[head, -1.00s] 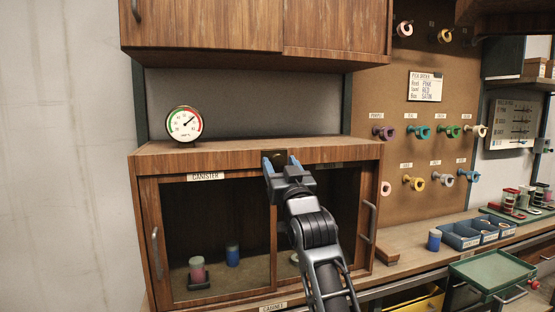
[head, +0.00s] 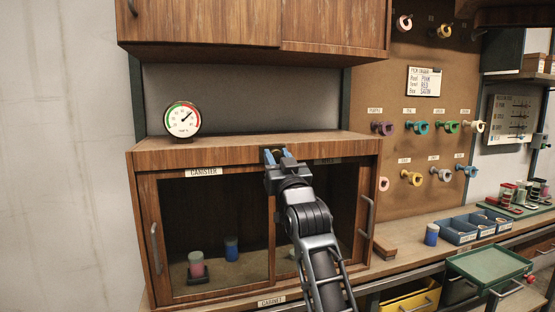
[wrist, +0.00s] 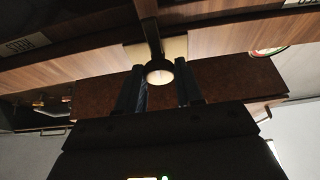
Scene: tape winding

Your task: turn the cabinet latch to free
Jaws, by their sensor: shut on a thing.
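The cabinet (head: 160,157) is a wooden unit with two glass-panelled doors, the left one labelled CANISTER. Its latch is at the middle of the top rail, where a small brass plate (wrist: 176,47) shows in the wrist view with a dark bar and a pale round end (wrist: 159,72). My gripper hides most of the latch in the head view.
A round dial gauge (head: 183,120) stands on the cabinet top, left of my gripper. Door handles (head: 156,249) stick out at both sides. An upper cupboard (head: 220,25) overhangs. A pegboard (head: 440,110) with tape rolls and a bench with trays (head: 490,262) are at right.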

